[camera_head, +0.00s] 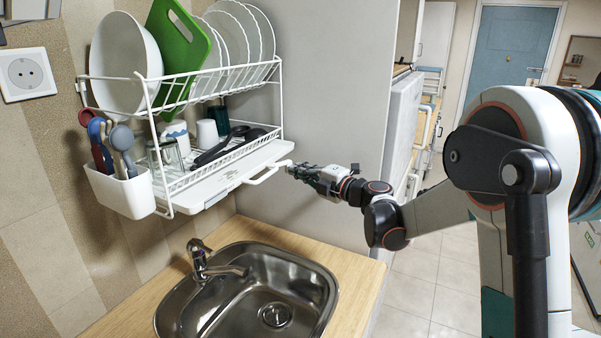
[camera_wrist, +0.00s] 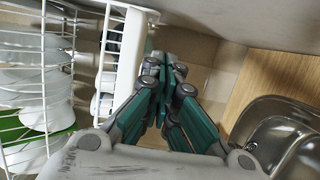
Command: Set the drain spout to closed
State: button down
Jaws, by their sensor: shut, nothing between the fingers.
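The white drain spout (camera_head: 268,174) sticks out from the front right of the drip tray (camera_head: 212,188) under the dish rack, looking like a thin bent bar. My gripper (camera_head: 291,170) is shut and empty, with its fingertips close to the outer end of the spout. I cannot tell whether they touch it. In the wrist view my shut gripper (camera_wrist: 170,60) has its green fingers together beside the white tray edge (camera_wrist: 130,52). The spout's exact setting is hard to read from here.
The dish rack (camera_head: 278,95) holds plates, a white bowl, a green board (camera_head: 178,50) and cups. A white utensil holder (camera_head: 122,193) hangs at its left. A steel sink (camera_head: 250,262) with a tap (camera_head: 205,262) lies below. A grey panel (camera_head: 325,90) stands behind my gripper.

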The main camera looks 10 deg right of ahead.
jog(key=shift+w+a, duration=0.15)
jog(key=shift+w, duration=0.45)
jog(key=shift+w+a, duration=0.15)
jog(key=shift+w, duration=0.45)
dwell(1.0)
jog(key=shift+d, duration=0.1)
